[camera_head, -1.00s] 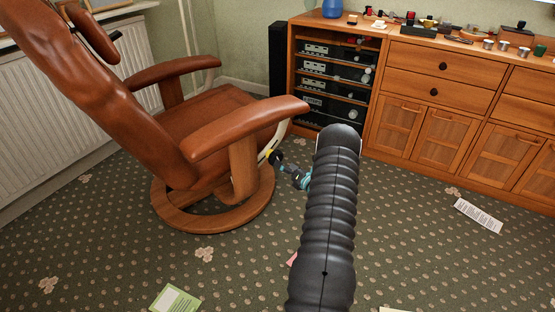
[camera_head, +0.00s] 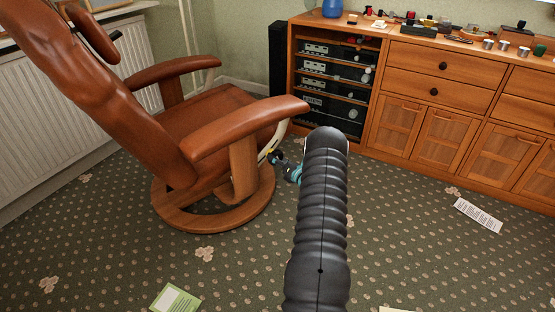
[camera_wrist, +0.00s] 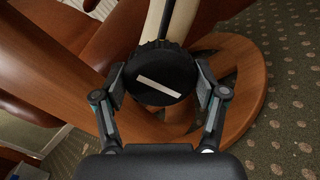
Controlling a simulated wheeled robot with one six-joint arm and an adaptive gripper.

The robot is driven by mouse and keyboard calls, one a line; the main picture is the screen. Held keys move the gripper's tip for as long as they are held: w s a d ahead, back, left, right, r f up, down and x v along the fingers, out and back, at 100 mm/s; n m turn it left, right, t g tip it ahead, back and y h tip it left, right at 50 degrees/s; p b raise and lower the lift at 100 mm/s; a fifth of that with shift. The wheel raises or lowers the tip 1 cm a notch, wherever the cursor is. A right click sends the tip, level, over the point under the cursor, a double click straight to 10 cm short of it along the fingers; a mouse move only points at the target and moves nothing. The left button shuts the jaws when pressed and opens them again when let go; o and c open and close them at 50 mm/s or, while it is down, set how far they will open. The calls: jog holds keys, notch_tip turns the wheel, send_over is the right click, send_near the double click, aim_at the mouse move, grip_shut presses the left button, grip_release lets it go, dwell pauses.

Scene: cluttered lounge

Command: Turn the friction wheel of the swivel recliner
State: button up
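The swivel recliner (camera_head: 232,135) is brown leather with wooden arms and a round wooden base. Its friction wheel (camera_wrist: 160,78) is a black ridged knob with a white stripe across its face, seen in the wrist view. The stripe slopes down to the right. My gripper (camera_wrist: 160,84) has one finger on each side of the wheel, with the pads against or very close to its rim. In the head view my gripper (camera_head: 275,158) is small at the recliner's side, below the front of the near armrest, and the wheel cannot be made out clearly there.
A pale curved support (camera_wrist: 172,18) rises behind the wheel, and the wooden base ring (camera_wrist: 250,78) lies below. A wooden cabinet (camera_head: 405,128) stands at the back right.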

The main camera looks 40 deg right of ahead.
jog(key=shift+f+n+b, duration=0.1)
jog(key=shift+n+b, duration=0.2)
jog(key=shift+b, duration=0.15)
jog(key=n+b, duration=0.3)
jog(key=b, duration=0.2)
jog(key=shift+f, duration=0.15)
jog(key=n+b, duration=0.4)
jog(key=n, duration=0.1)
jog(key=shift+b, duration=0.35)
jog(key=n, duration=0.4)
jog(key=shift+r+b, duration=0.3)
jog(key=shift+b, duration=0.1)
jog(key=n, duration=0.5)
jog(key=shift+w, duration=0.1)
jog(key=shift+a+n, duration=0.1)
jog(key=shift+n, duration=0.2)
jog(key=o, duration=1.1)
